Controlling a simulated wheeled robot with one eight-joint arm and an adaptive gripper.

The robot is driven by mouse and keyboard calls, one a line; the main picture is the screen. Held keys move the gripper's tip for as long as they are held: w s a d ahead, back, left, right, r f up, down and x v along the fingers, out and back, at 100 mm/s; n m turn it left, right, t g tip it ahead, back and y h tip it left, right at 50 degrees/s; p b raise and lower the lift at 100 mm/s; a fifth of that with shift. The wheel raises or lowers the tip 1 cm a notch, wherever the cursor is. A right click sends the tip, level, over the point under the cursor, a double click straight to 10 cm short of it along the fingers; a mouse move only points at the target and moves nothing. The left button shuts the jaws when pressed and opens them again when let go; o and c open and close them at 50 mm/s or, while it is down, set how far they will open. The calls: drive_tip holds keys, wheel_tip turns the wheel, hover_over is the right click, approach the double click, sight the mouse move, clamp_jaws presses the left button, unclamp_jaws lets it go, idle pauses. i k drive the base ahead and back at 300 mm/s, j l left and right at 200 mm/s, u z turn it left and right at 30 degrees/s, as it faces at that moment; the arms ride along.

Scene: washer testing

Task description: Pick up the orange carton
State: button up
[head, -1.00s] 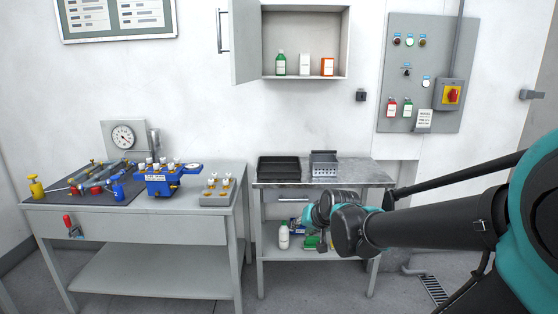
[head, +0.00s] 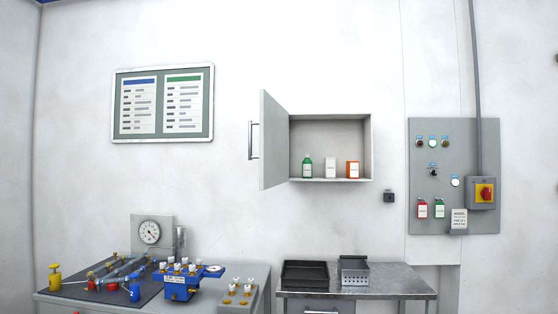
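The orange carton (head: 352,170) stands upright on the floor of the open wall cabinet (head: 372,150), at the right end of a short row. It has a white label on its front. A white carton (head: 330,168) stands just left of it, and a green bottle (head: 307,167) stands farther left. The cabinet door is swung open to the left. My gripper and arm are not in view.
Below the cabinet, a metal table (head: 400,291) holds a black tray (head: 305,274) and a grey perforated basket (head: 354,270). A left bench holds a blue valve block (head: 183,282) and a gauge (head: 149,233). A control panel (head: 440,160) is on the right wall.

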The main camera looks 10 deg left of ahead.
sight(352, 167)
drive_tip(key=i+z, duration=0.15)
drive_tip(key=i, duration=0.75)
drive_tip(key=i+j, duration=0.2)
drive_tip(key=j, duration=0.15)
drive_tip(key=i+j+z, duration=0.15)
drive_tip(key=j, duration=0.2)
drive_tip(key=i+j, duration=0.15)
drive_tip(key=j, duration=0.2)
drive_tip(key=j+z, duration=0.2)
drive_tip(key=j, duration=1.3)
drive_tip(key=k+l+z, duration=0.1)
drive_tip(key=k+l, duration=0.3)
